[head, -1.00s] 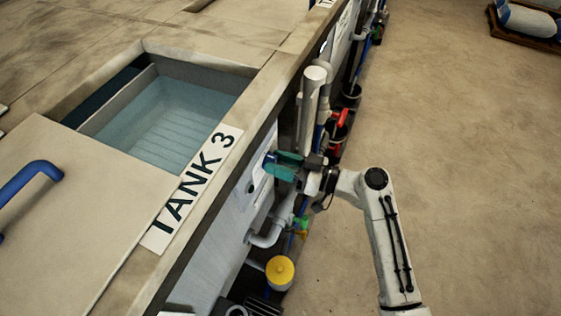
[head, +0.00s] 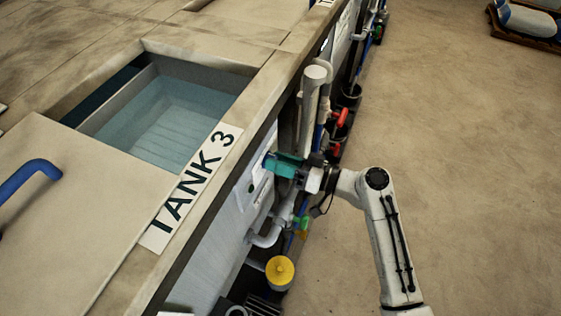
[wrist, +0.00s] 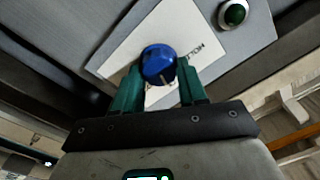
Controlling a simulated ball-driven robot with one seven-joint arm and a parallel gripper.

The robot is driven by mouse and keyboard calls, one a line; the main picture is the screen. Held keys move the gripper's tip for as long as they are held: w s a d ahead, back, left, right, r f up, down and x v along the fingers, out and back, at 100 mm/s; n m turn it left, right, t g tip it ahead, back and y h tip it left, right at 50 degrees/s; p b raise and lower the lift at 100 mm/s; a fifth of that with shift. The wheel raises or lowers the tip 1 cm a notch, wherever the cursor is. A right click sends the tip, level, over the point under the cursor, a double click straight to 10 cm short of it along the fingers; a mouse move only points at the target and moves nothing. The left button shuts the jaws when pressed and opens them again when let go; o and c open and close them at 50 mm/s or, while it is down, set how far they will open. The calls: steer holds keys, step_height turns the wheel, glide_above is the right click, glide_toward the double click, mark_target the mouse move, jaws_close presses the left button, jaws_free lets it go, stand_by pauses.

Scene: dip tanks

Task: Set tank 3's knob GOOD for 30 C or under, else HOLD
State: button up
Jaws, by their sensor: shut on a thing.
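Tank 3 (head: 175,118) is an open basin of clear water, with a "TANK 3" label (head: 190,190) on its rim. My gripper (head: 275,163) is at the tank's front panel in the head view. In the wrist view my gripper (wrist: 158,82) has its green fingers on both sides of a blue round knob (wrist: 158,63) and is shut on it. The knob has a pale pointer mark on its lower edge. No temperature reading can be made out.
A green round button (wrist: 233,13) is on the panel near the knob. Pipes (head: 268,238), red valve handles (head: 340,117) and a yellow-capped container (head: 280,271) line the tank front below.

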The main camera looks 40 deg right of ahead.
steer(key=shift+d+f+m+p, duration=0.1)
steer(key=shift+m+p, duration=0.35)
steer(key=shift+m, duration=1.7)
steer(key=shift+f+m+p, duration=0.1)
steer(key=shift+m+p, duration=0.3)
steer(key=shift+m, duration=1.75)
steer(key=o, duration=1.1)
steer(key=shift+c, duration=0.2)
steer(key=b+v, duration=0.2)
steer(key=v, duration=0.8)
steer(key=shift+s, duration=0.35)
steer(key=shift+d+f, duration=0.1)
